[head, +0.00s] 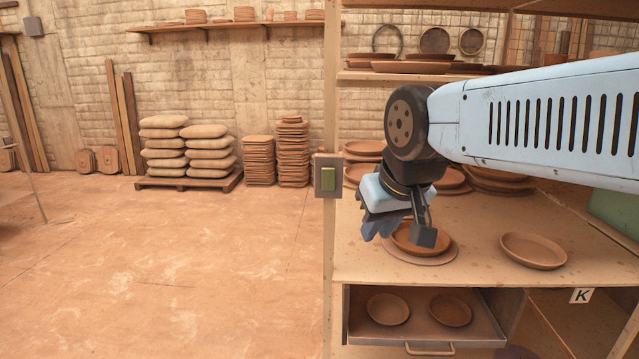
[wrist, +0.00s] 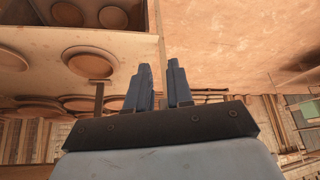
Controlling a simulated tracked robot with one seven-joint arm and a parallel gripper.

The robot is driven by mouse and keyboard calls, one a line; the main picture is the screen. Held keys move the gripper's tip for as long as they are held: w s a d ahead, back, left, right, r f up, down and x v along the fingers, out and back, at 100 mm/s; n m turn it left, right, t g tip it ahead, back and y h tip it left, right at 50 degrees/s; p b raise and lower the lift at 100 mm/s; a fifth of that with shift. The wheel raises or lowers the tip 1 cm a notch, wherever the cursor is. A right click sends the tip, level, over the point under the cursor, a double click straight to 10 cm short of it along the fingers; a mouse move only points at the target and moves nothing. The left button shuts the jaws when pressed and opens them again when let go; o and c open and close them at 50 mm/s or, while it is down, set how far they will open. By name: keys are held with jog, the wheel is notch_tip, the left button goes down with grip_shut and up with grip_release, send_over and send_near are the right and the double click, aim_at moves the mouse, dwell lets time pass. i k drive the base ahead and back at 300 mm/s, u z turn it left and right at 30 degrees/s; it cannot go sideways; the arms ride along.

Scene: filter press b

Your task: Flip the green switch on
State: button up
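The green switch (head: 328,180) is a green rocker in a grey-brown box on the front post of the shelf unit. It is upright and facing me in the head view. Whether it is on or off I cannot tell. My gripper (head: 377,230) is right of the switch and somewhat lower, above the shelf board and apart from the switch. In the wrist view my gripper (wrist: 160,66) has two blue-grey fingers with a gap between them and nothing held. I cannot make out the switch in the wrist view.
A clay dish (head: 418,238) lies beneath my gripper, and another dish (head: 533,250) lies to its right on the shelf board. The wooden post (head: 328,270) carries the switch box. An open drawer (head: 425,338) with two dishes is below. The floor (head: 180,270) at left is clear.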

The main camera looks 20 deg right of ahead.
aim_at(329, 174)
jog(key=u, duration=0.8)
jog(key=k, duration=1.25)
jog(key=z, duration=0.85)
jog(key=i, duration=1)
